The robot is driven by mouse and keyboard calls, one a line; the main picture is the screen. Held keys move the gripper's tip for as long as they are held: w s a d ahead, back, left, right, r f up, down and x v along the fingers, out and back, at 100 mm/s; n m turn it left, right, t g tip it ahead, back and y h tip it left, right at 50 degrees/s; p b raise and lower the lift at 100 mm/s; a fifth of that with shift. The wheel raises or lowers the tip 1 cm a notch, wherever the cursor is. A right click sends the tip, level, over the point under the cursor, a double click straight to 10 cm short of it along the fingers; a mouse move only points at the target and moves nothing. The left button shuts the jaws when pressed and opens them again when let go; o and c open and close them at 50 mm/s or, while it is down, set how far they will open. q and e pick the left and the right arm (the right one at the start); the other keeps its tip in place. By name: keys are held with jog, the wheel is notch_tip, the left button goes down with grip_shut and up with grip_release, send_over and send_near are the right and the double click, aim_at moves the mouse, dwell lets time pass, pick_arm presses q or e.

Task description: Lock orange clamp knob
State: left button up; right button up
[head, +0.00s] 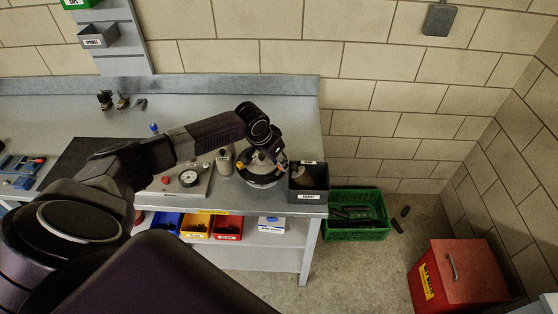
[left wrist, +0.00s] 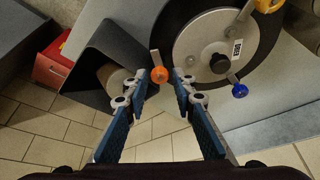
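The orange clamp knob (left wrist: 160,74) sits on a short metal arm at the edge of a round grey metal lid (left wrist: 200,48) with a wide black rim. My left gripper (left wrist: 161,77) is open, with one fingertip on each side of the orange knob. I cannot tell whether the fingertips touch it. My right gripper is not in view.
A dark bin (head: 309,196) with a cylinder inside stands right beside the vessel. A gauge panel (head: 165,185) and a grey bottle (head: 225,162) are to the left. Beyond the bench's right edge, a green crate (head: 355,232) and a red box (head: 462,272) stand on the floor.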

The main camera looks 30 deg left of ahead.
pick_arm(q)
grip_shut()
jog(key=shift+f+m, duration=0.1)
jog(key=shift+m, duration=0.2)
jog(key=m+b, duration=0.1)
jog(key=m+h+b, duration=0.1)
jog(key=m+b, duration=0.1)
jog(key=shift+w+a+f+m+h, duration=0.15)
jog(key=shift+a+f+m+h, duration=0.05)
jog(key=shift+m+h, duration=0.1)
jog(key=m+g+b, duration=0.1)
jog(key=m+b, duration=0.2)
jog(key=b, duration=0.1)
jog(key=m+g+h+b, duration=0.1)
jog(key=m+b, duration=0.2)
jog(key=m, duration=0.1)
jog(key=m+g+h+b, duration=0.1)
jog(key=m+g+b, duration=0.1)
jog(key=m+b, duration=0.1)
jog(key=shift+w+a+m+b, duration=0.2)
jog(key=shift+w+m+b, duration=0.15)
jog(key=shift+b, duration=0.45)
jog(key=shift+w+r+m+g+b, duration=0.15)
jog(key=shift+m+g+b, duration=0.15)
jog(key=shift+m+b, duration=0.5)
jog(key=shift+r+m+g+b, duration=0.1)
jog(key=shift+m+g+b, duration=0.2)
jog(key=shift+m+b, duration=0.45)
grip_release()
